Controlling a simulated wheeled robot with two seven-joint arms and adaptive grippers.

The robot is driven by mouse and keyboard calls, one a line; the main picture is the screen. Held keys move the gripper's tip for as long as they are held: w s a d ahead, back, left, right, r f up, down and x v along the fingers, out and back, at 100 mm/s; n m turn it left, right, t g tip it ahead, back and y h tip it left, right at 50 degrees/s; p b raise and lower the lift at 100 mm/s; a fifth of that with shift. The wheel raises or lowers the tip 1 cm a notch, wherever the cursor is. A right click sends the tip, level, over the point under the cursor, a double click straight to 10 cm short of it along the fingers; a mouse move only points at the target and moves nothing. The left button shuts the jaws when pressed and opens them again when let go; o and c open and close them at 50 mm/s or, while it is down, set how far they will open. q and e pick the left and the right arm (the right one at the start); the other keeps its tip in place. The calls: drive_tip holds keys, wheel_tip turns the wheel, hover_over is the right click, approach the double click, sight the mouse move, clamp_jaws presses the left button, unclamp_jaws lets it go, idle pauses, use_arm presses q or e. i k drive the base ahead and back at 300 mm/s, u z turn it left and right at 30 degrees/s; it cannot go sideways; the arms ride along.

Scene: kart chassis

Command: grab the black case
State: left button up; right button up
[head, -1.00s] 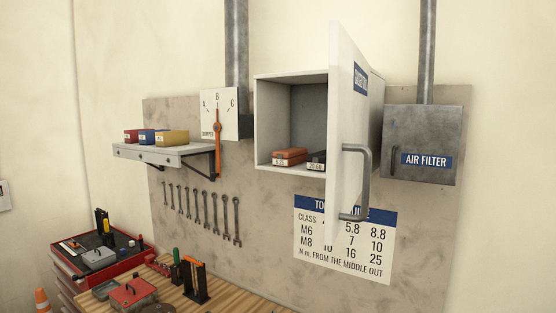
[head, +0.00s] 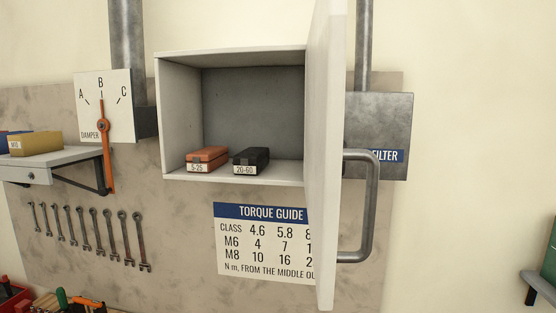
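The black case (head: 251,160), labelled 20-60, lies on the floor of the open wall cabinet (head: 180,113). An orange case (head: 207,158), labelled 5-25, lies beside it to the left, with a small gap between them. The cabinet door (head: 325,160) stands open on the right side, swung out toward me, with a grey bar handle (head: 371,205) on its right face. The black case is in plain view, not covered by the door. Neither of my grippers shows in the head view.
The open door juts out right of the cabinet and partly hides the air filter box (head: 380,125) and the torque guide (head: 262,240). A damper dial (head: 103,105) and a shelf (head: 50,165) with small boxes are at left. Several wrenches (head: 95,230) hang below.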

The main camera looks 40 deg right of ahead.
sight(251, 161)
drive_tip(key=z, duration=1.1)
